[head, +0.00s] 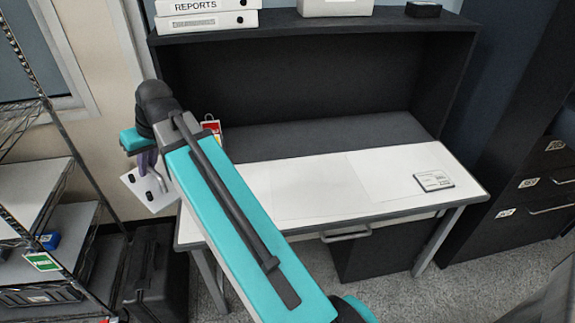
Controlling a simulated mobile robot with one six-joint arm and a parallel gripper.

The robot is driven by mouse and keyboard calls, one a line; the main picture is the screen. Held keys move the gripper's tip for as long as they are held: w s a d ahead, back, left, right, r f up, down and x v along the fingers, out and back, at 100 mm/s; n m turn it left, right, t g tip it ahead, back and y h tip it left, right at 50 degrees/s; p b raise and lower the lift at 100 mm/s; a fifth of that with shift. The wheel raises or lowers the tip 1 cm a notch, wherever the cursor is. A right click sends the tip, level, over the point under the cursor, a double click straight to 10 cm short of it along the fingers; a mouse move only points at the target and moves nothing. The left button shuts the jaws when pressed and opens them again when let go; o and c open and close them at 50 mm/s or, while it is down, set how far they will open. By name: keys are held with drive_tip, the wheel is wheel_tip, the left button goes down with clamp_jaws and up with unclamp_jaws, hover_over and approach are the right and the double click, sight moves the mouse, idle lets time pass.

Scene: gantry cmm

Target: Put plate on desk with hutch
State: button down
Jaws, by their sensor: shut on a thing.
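The desk with hutch (300,192) has a white top, a grey rear strip and a dark open hutch (310,85) above it. My gripper (150,168) is at the left, beyond the end of my teal arm link, which hides part of the desk's left side. My gripper is shut on the plate (136,187), a small light plate with dark holes. The plate hangs tilted in the air, left of the desk's left edge in the picture. The fingertips are small and partly hidden.
A flat white labelled item (434,181) lies at the desk's right. A red-and-white tag (211,129) shows behind my arm. White binders (205,22) lie on the hutch. A wire shelf (35,190) stands at left, dark drawers (540,185) at right. The desk's middle is clear.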

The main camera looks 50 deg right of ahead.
drive_tip(key=s+d+f+m+h+b, duration=0.1)
drive_tip(key=s+d+f, duration=0.25)
drive_tip(key=d, duration=0.85)
drive_tip(key=s+d+f+m+b, duration=0.15)
drive_tip(key=s+d, duration=0.25)
drive_tip(key=d, duration=0.8)
drive_tip(key=s+d+f+m+h+b, duration=0.15)
drive_tip(key=s+d+f, duration=0.25)
drive_tip(key=d, duration=0.9)
drive_tip(key=s+d+f+m, duration=0.1)
drive_tip(key=s+d+f, duration=0.2)
drive_tip(key=s+d, duration=0.4)
drive_tip(key=s+d+f+m+b, duration=0.1)
drive_tip(key=s+d+f, duration=0.2)
drive_tip(key=s+d, duration=0.5)
drive_tip(key=s+d+f+m, duration=0.1)
drive_tip(key=s+d+f, duration=0.2)
drive_tip(key=s+d, duration=0.4)
drive_tip(key=s+h, duration=0.1)
drive_tip(key=s, duration=0.7)
drive_tip(key=shift+s+d+m+b, duration=0.2)
drive_tip(key=shift+s+m+b, duration=0.15)
drive_tip(key=shift+s+m, duration=0.05)
drive_tip(key=shift+w, duration=0.1)
